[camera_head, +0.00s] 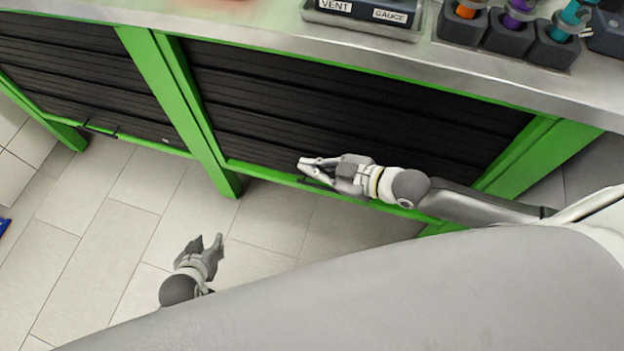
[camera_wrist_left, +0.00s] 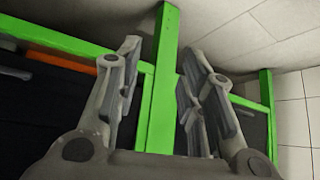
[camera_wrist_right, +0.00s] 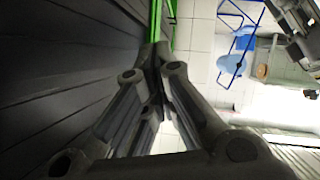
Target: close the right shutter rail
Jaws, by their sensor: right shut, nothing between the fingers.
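The right shutter (camera_head: 270,105) is a dark slatted panel in a green frame under the bench top, and its slats reach down nearly to the lower green bar. Its slats also fill the left side of the right wrist view (camera_wrist_right: 60,70). My right gripper (camera_head: 304,168) is at the lower part of this shutter, with its fingers together and nothing between them. It hides part of the shutter's lower edge. My left gripper (camera_head: 212,245) is open and empty above the floor, apart from the bench; the left wrist view shows its spread fingers (camera_wrist_left: 162,75) facing a green post.
The left shutter (camera_head: 85,75) is also a dark slatted panel. A green post (camera_head: 185,100) stands between the shutters. Bins with coloured tools (camera_head: 510,35) and a labelled tray (camera_head: 365,18) are on the bench top. The tiled floor (camera_head: 110,220) in front is clear.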

